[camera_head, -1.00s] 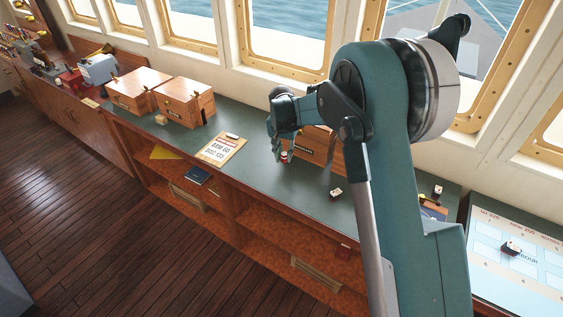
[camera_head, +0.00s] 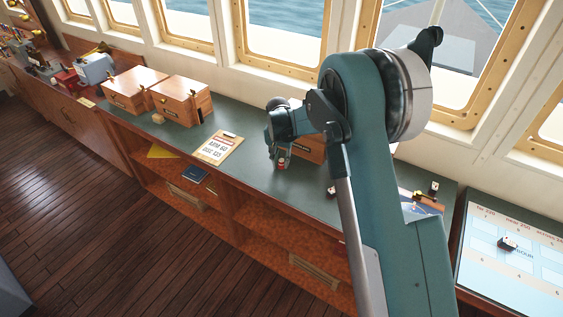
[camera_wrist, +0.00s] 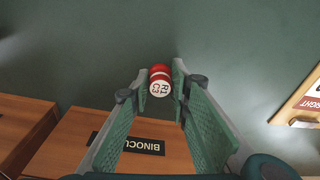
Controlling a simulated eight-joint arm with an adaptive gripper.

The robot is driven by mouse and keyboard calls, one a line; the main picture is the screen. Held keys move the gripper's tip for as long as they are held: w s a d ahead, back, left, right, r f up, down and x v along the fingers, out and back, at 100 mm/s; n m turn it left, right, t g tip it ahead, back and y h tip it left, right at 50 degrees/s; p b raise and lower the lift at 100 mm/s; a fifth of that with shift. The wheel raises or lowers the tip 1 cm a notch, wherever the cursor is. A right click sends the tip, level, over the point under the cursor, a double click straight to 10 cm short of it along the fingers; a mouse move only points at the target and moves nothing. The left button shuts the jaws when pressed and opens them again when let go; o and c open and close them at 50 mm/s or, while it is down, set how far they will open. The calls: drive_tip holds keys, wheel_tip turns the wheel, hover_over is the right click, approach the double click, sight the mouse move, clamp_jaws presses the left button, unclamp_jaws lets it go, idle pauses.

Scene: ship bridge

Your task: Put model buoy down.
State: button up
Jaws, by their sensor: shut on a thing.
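The model buoy (camera_wrist: 160,80) is a small red and white cylinder with "R1 C3" on its end face. It sits between the fingertips of my gripper (camera_wrist: 158,88) in the wrist view. In the head view the buoy (camera_head: 281,164) shows just below my gripper (camera_head: 279,154), low over the green counter (camera_head: 250,182). My gripper is shut on it. I cannot tell whether the buoy touches the counter.
A wooden binocular box (camera_wrist: 130,135) stands close to my gripper, partly hidden behind it in the head view (camera_head: 308,150). A clipboard (camera_head: 218,148) lies to the left. Small dark and white pieces (camera_head: 332,191) stand to the right. Counter between clipboard and gripper is clear.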

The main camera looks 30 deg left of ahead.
sight(281, 164)
drive_tip(key=shift+f, duration=0.25)
drive_tip(key=o, duration=0.7)
drive_tip(key=shift+r, duration=0.1)
drive_tip(key=shift+r, duration=0.1)
wheel_tip(281, 164, up, 12)
drive_tip(key=s, duration=0.1)
drive_tip(key=shift+s+d, duration=0.15)
drive_tip(key=shift+s, duration=0.05)
idle(0.9)
drive_tip(key=shift+d, duration=0.1)
